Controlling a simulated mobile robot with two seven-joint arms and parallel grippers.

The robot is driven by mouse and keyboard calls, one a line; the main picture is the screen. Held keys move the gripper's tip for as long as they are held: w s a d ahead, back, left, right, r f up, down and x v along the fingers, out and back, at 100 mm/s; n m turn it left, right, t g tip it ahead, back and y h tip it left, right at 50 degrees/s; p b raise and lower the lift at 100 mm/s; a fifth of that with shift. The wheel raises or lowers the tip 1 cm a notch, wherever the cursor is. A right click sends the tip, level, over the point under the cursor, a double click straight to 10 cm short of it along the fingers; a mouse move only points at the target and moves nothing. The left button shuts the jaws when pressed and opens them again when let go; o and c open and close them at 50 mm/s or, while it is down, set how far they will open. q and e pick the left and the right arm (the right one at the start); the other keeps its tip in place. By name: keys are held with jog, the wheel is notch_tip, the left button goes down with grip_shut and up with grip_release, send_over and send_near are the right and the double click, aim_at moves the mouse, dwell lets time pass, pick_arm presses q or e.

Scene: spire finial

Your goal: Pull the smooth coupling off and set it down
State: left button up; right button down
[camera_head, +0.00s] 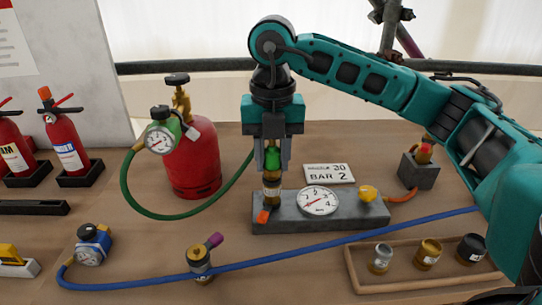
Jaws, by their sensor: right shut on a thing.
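My right gripper (271,160) points straight down over the left end of a grey gauge block (340,217). It is shut on a coupling (272,184) with a green upper part and a brass and dark lower part. The coupling is upright, and its lower end meets the block near an orange lever (263,216). I cannot tell whether it is fully seated there. A green hose (160,213) runs from the red gas cylinder (195,165) and passes behind the gripper, where its end is hidden. My left gripper is not in view.
A round gauge (318,201) and yellow knob (368,193) sit on the block, with a sign (329,173) behind. A blue hose (300,252) crosses in front, past a brass valve (199,261). A wooden tray (358,284) at front right holds three fittings.

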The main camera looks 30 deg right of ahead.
aim_at(272, 145)
jog(key=shift+r+p, duration=2.05)
jog(key=shift+r, duration=0.65)
